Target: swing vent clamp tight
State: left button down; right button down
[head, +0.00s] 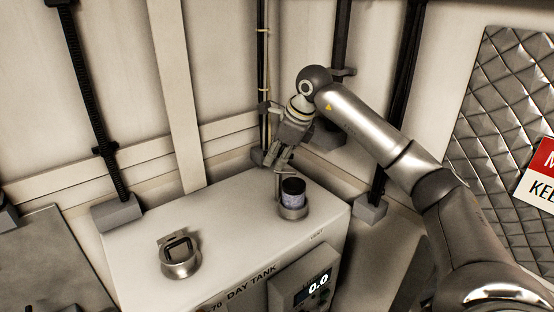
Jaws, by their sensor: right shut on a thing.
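The day tank (135,225) is a white box with a labelled front edge. Near its right end stands the vent (292,210), a short fitting with a metal collar and a dark-topped cylinder in it. A thin upright piece, which looks like the vent clamp's lever (277,187), rises at the collar's left side. My right gripper (272,162) reaches in from the right, behind and above the vent. It is shut on the top of this lever; its fingertips are small and partly blurred into the background. My left gripper is not in view.
A second round metal fitting (181,261) with a square dark frame sits on the tank at left. A display panel (304,283) reading 0.0 is on the front. Vertical pipes and cables (262,70) run close behind my right gripper. The tank top between the fittings is clear.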

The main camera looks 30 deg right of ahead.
jog(key=m, duration=0.1)
jog(key=m+h, duration=0.1)
jog(key=m, duration=0.1)
jog(key=m+h+b, duration=0.1)
jog(key=m, duration=0.1)
jog(key=shift+w+d+r, duration=0.15)
jog(key=shift+w+r, duration=0.1)
jog(key=shift+r, duration=0.15)
jog(key=shift+d+m+h, duration=0.1)
jog(key=shift+m+h, duration=0.5)
jog(key=shift+m, duration=1)
jog(key=shift+f, duration=0.1)
jog(key=c, duration=1.5)
grip_release()
jog(key=shift+s+d+f, duration=0.1)
jog(key=shift+d+f, duration=0.05)
jog(key=shift+f, duration=0.05)
jog(key=shift+s+a+r, duration=0.1)
jog(key=shift+a+r, duration=0.1)
jog(key=shift+r, duration=0.25)
jog(key=v, duration=1.1)
